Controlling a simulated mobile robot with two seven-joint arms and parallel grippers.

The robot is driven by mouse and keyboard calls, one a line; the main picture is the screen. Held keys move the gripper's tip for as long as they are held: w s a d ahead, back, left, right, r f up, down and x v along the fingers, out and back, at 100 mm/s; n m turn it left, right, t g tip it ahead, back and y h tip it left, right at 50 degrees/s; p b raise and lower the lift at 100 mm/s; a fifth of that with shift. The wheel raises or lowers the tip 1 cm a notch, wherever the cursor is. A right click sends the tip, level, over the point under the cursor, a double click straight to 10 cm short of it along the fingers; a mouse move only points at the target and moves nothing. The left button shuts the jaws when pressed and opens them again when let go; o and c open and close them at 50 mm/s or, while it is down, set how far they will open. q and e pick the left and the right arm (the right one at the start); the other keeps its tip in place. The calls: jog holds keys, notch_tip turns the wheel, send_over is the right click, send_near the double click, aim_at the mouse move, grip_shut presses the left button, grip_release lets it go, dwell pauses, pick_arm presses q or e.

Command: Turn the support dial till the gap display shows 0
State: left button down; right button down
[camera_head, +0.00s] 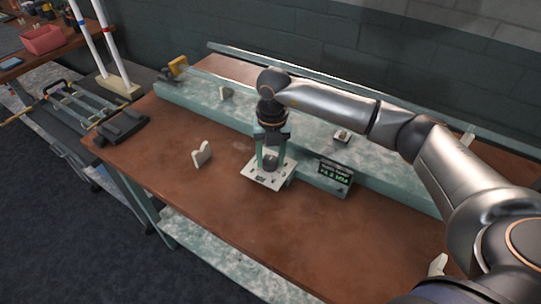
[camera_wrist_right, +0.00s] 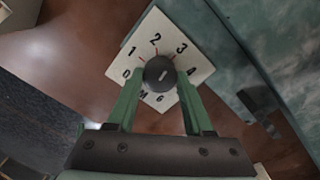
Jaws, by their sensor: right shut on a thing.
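The support dial is a dark round knob (camera_wrist_right: 159,74) on a white square plate (camera_wrist_right: 155,35) marked with numbers, in the right wrist view. A pale line on the knob points up and slightly right, between 2 and 3. My left gripper is not in view.
The brown bench top (camera_head: 190,130) is mostly clear. A long green-grey beam (camera_head: 200,95) runs behind the dial. A small cream bracket (camera_head: 202,153) stands left of the plate, and a black block (camera_head: 122,127) lies at the bench's left end.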

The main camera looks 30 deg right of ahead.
aim_at(271, 161)
jog(key=m+p, duration=0.1)
jog(key=m, duration=0.4)
jog(key=shift+r+m, duration=0.1)
jog(key=shift+m, duration=0.2)
jog(key=m+p, duration=0.1)
jog(key=m, duration=0.3)
jog(key=shift+m, duration=0.7)
jog(key=shift+a, duration=0.1)
jog(key=shift+c, duration=1.4)
grip_release()
notch_tip(271, 161, up, 12)
jog(key=b, duration=0.1)
jog(key=shift+s+r, duration=0.15)
jog(key=shift+r, duration=0.05)
